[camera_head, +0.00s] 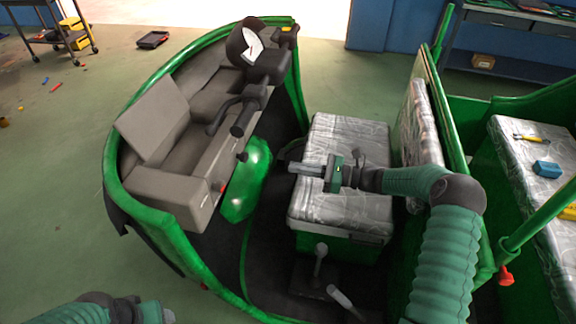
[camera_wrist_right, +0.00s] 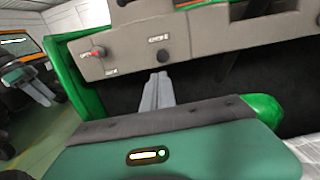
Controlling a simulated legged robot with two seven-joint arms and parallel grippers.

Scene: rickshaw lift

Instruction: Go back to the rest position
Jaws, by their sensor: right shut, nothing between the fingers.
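My right gripper (camera_head: 292,168) is over the plastic-covered front seat (camera_head: 345,205) of the green rickshaw, its fingers pointing left toward the dashboard. In the right wrist view its two grey fingers (camera_wrist_right: 157,92) lie together with nothing between them, below the grey dashboard panel (camera_wrist_right: 150,45). My left gripper (camera_head: 165,315) shows only in part at the bottom left edge of the head view, outside the rickshaw body. Its fingertips are cut off or too small to read.
The handlebar (camera_head: 240,105) stands beyond my right gripper. Floor levers (camera_head: 320,262) rise below it, and the seat backrest (camera_head: 418,125) is close to my right arm. A tool cart (camera_head: 45,30) stands at the far left. The green floor at left (camera_head: 50,150) is mostly clear.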

